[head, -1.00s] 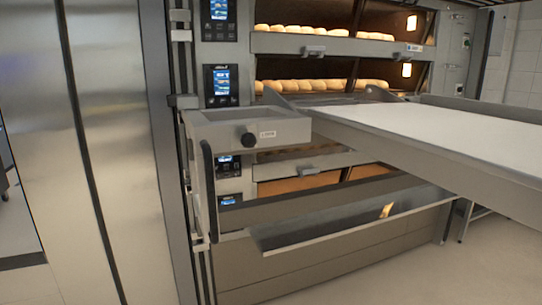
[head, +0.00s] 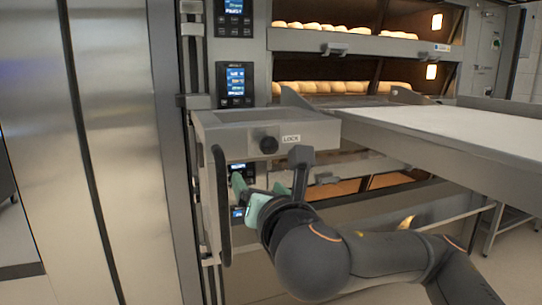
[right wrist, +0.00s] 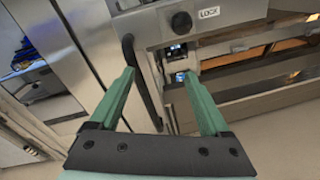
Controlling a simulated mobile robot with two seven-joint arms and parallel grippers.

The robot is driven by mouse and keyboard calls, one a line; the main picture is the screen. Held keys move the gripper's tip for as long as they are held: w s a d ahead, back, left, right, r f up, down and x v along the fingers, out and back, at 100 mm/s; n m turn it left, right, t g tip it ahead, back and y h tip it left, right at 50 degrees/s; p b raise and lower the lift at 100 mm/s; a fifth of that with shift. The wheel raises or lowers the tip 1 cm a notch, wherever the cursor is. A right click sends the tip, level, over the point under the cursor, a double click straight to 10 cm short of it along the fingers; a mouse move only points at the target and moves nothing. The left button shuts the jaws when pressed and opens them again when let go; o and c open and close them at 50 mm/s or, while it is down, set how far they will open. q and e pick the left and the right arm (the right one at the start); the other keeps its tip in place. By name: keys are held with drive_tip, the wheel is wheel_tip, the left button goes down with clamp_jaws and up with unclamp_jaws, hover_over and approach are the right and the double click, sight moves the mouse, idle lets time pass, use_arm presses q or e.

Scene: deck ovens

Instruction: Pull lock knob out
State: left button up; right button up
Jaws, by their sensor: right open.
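The black round lock knob (head: 269,145) sits on the front of a grey metal box (head: 310,130), left of a white LOCK label (head: 291,139). It also shows at the top of the right wrist view (right wrist: 181,21), beyond the fingers. My right gripper (head: 246,190) has green fingers and is below and slightly left of the knob, apart from it. In the right wrist view my right gripper (right wrist: 160,85) is open with nothing between its fingertips. My left gripper is not in view.
A vertical black handle (head: 222,205) stands below the box's left end. A long white loading surface (head: 460,130) extends right. Deck ovens with bread (head: 340,87) stand behind. A steel cabinet (head: 110,150) fills the left.

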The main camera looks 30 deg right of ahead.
sight(271, 148)
drive_tip(key=shift+s+d+r+h, duration=0.7)
drive_tip(key=shift+d+r+h, duration=0.5)
drive_tip(key=shift+d+r, duration=0.3)
drive_tip(key=p+x, duration=0.1)
drive_tip(key=x, duration=1)
drive_tip(key=shift+w+d+r, duration=0.1)
drive_tip(key=shift+d, duration=0.05)
clamp_jaws()
